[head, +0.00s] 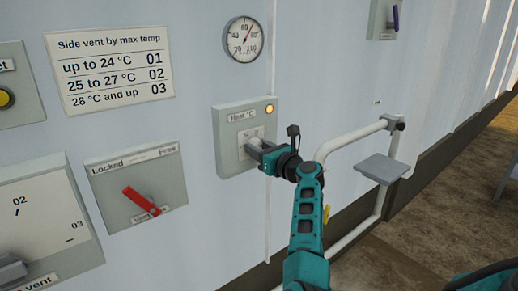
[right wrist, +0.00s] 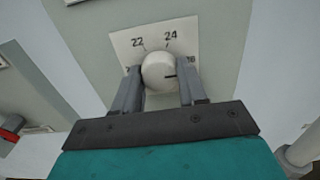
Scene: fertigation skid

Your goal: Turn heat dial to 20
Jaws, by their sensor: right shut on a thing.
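The heat dial is a white round knob (right wrist: 158,72) on a white scale plate (right wrist: 182,35) in the right wrist view. The numbers 22 and 24 read clearly above it; the numbers at its left and right are partly hidden by the fingers. The dial's dark mark points right, toward the partly hidden right-hand number. My right gripper (right wrist: 159,88) is shut on the dial, one finger on each side. In the head view my right gripper (head: 262,152) is at the grey "Heat °C" box (head: 231,160) and covers most of the dial. My left gripper is not in view.
A lit amber lamp (head: 269,109) is on the heat box. A round gauge (head: 243,39) hangs above. Left are a red lever (head: 140,201) on its box and a vent rule sign (head: 108,66). A white pipe rail (head: 352,140) and small grey shelf (head: 384,168) stand right.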

